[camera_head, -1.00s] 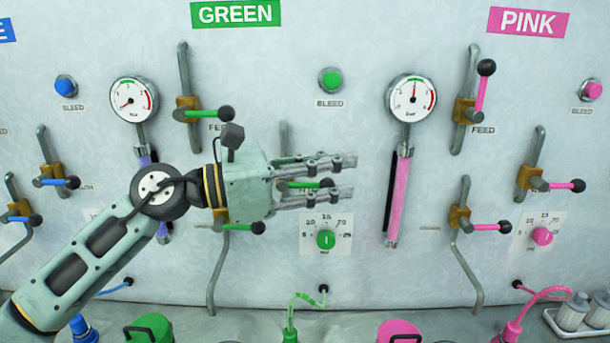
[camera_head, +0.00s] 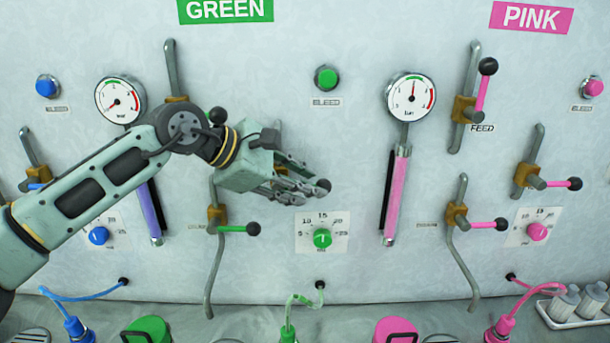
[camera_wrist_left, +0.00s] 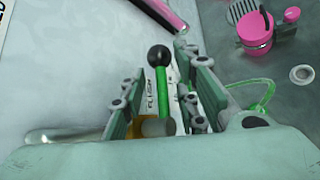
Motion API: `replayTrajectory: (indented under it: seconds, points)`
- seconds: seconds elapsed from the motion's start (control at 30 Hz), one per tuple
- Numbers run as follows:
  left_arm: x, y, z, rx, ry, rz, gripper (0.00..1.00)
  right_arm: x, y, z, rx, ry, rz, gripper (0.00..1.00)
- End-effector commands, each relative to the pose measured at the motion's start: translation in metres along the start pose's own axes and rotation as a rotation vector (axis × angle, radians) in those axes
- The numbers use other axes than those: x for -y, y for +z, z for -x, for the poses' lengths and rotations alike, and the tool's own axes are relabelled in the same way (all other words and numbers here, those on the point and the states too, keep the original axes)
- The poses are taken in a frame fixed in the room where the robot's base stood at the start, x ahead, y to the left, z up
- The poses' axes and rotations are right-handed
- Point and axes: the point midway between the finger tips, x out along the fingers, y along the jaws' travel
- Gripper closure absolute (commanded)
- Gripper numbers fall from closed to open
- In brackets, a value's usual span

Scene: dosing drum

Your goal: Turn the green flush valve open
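The green flush valve shows in the left wrist view as a green lever (camera_wrist_left: 183,99) with a black ball knob (camera_wrist_left: 158,56), by a brass body (camera_wrist_left: 155,127) and a partly covered label. My left gripper (camera_wrist_left: 163,72) is open, with one finger on each side of the lever. The lever lies closer to the right-hand finger; I cannot tell whether they touch. In the head view my left gripper (camera_head: 318,191) points right and slightly down above the green dial (camera_head: 322,238) and hides the flush lever. My right gripper is not in view.
Below left of the gripper is another green lever (camera_head: 232,229) on a bent pipe. The green feed valve's knob (camera_head: 218,115) is just above my wrist. A gauge (camera_head: 410,97) and pink tube (camera_head: 398,195) stand to the right, with clear panel between.

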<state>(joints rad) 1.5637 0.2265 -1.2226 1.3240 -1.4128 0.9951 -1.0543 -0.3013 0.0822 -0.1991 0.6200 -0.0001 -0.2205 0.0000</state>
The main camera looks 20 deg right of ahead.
Motion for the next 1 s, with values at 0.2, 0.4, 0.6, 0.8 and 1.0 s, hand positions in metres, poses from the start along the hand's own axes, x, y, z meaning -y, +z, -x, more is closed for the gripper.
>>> replayTrajectory:
  seconds: [0.2, 0.4, 0.6, 0.8, 1.0]
  points:
    - [0.0003, 0.0006, -0.0093, 0.001, 0.000, 0.000, 0.71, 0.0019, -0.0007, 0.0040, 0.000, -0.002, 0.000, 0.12]
    - [0.0005, 0.0002, -0.0093, 0.001, 0.000, 0.000, 0.74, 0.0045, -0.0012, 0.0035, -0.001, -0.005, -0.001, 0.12]
    - [0.0004, 0.0002, -0.0090, 0.001, 0.001, 0.000, 0.91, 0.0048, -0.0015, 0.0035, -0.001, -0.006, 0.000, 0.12]
    - [0.0001, 0.0004, -0.0088, 0.002, 0.001, 0.000, 1.00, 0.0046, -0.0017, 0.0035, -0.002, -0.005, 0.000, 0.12]
    - [0.0001, 0.0006, -0.0089, 0.002, 0.001, 0.000, 1.00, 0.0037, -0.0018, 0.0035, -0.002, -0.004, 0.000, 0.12]
